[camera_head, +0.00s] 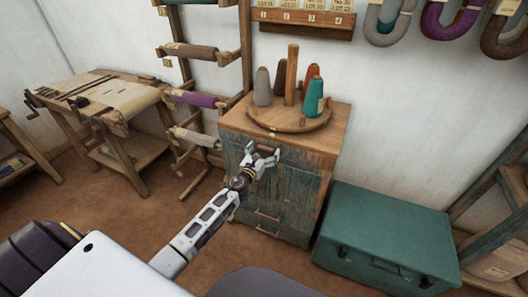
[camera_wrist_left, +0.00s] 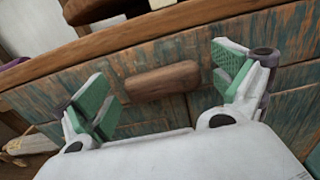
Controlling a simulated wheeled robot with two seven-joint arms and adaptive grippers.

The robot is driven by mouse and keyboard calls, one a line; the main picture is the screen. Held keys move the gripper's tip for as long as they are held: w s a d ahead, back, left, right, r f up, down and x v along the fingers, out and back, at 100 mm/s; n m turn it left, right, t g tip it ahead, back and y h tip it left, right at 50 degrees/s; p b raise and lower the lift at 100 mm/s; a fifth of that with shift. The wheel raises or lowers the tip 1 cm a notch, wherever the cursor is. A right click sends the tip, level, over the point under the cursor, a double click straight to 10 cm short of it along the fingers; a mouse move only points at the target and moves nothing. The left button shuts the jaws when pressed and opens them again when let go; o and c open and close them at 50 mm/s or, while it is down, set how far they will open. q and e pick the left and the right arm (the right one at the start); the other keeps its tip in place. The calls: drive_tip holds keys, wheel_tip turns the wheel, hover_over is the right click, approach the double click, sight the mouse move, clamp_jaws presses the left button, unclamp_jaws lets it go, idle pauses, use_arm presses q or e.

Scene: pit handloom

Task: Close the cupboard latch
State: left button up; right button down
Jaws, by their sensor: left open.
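The cupboard (camera_head: 290,195) is a wooden cabinet with a worn blue-green front and a plain wood top. In the left wrist view its painted front (camera_wrist_left: 200,55) fills most of the picture. A brown wooden bar, which looks like the latch (camera_wrist_left: 162,81), lies across the front, slightly tilted. My left gripper (camera_head: 262,155) is open at the upper part of the cupboard front. In the wrist view the green-padded fingers (camera_wrist_left: 165,90) stand on either side of the bar, apart from it. The head view hides the bar behind the gripper. My right gripper is not in view.
A round wooden stand (camera_head: 290,117) with several yarn cones sits on the cupboard top. A green trunk (camera_head: 385,235) stands on the floor to the right. A rack with yarn rolls (camera_head: 195,98) and a work table (camera_head: 100,95) are to the left. Brown floor is clear between them.

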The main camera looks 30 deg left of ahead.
use_arm(q)
drive_tip(key=c, duration=1)
